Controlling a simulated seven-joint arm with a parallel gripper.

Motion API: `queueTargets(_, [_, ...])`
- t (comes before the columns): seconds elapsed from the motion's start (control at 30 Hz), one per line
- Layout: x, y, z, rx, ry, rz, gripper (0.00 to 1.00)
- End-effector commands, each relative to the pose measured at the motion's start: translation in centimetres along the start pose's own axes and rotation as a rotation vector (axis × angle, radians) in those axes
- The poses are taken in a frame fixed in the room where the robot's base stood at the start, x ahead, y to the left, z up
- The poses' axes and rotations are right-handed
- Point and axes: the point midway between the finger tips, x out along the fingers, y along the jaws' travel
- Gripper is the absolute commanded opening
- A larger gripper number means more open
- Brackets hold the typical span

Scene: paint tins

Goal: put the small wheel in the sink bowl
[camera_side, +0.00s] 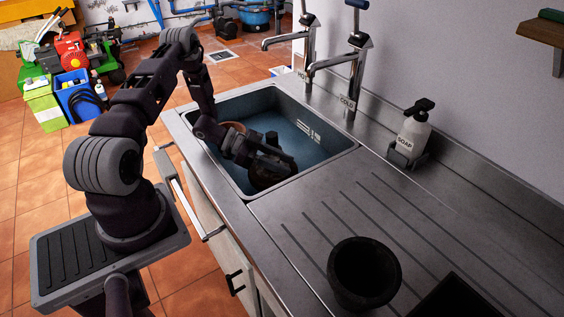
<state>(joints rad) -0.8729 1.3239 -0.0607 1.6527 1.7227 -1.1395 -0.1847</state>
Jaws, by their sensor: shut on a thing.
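The sink bowl (314,165) is a grey-rimmed basin with a blue inside, set in the steel worktop. My gripper (284,160) is low inside the bowl, near its front right corner. It is shut on a dark brown round thing (266,181), which I take to be the small wheel. My gripper covers much of it, and I cannot tell whether it touches the bowl's floor. A brown round rim, like a pot (235,127), shows behind my arm in the bowl.
Two taps (352,70) stand behind the bowl. A soap bottle (413,130) is against the wall. A black pot (364,273) and a dark flat thing (454,299) are on the ribbed drainer at the right. The drainer between bowl and pot is clear.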

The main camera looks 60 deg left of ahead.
Motion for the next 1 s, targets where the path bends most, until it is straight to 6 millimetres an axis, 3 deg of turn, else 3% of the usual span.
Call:
queueTargets(0.37, [0.4,0.0,0.8,0.0,0.001,0.0,0.0])
queueTargets(0.4, [0.4,0.0,0.9,0.0,0.0,0.0,0.39])
queueTargets(0.5, [0.4,0.0,0.9,0.0,0.0,0.0,0.57])
queueTargets(0.87, [0.1,-0.1,0.2,0.002,0.0,-0.001,0.57])
queueTargets(1.0, [-2.8,-0.1,-0.2,-0.001,-0.002,-0.005,0.57])
